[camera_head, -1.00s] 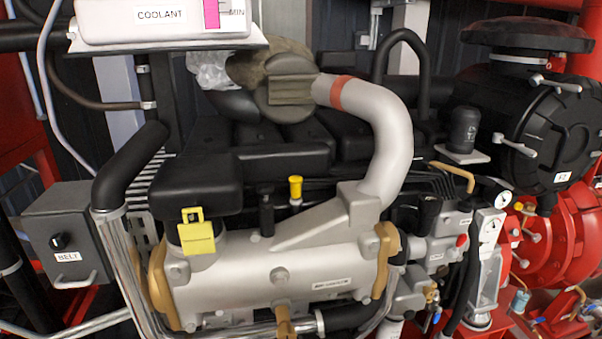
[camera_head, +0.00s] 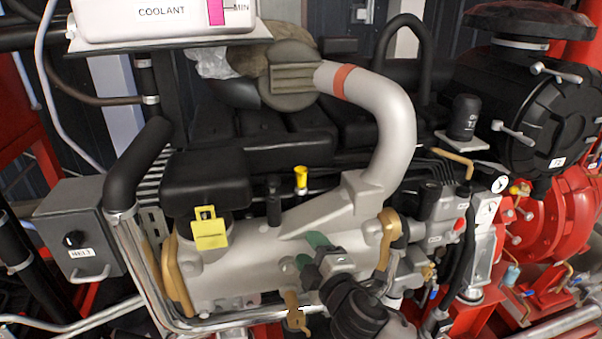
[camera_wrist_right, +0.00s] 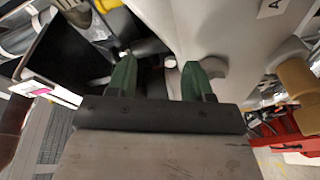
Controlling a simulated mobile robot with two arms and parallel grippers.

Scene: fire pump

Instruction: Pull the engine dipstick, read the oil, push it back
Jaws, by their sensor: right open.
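The dipstick's yellow handle (camera_head: 300,180) stands upright on the engine behind the silver cylinder, beside a short black post. Its shaft is mostly hidden. My right gripper (camera_head: 308,251), with green fingertips, is in front of the silver cylinder, below the handle and apart from it. In the right wrist view my gripper (camera_wrist_right: 158,77) is open, with nothing held between its fingers. A yellow piece (camera_wrist_right: 106,5) at the top edge there looks like the handle, but it is cut off. My left gripper is not in view.
A yellow tag (camera_head: 209,233) hangs on the front left of the engine. A silver pipe (camera_head: 385,115) with a red band curves right of the handle. The black engine cover (camera_head: 205,178) is to its left.

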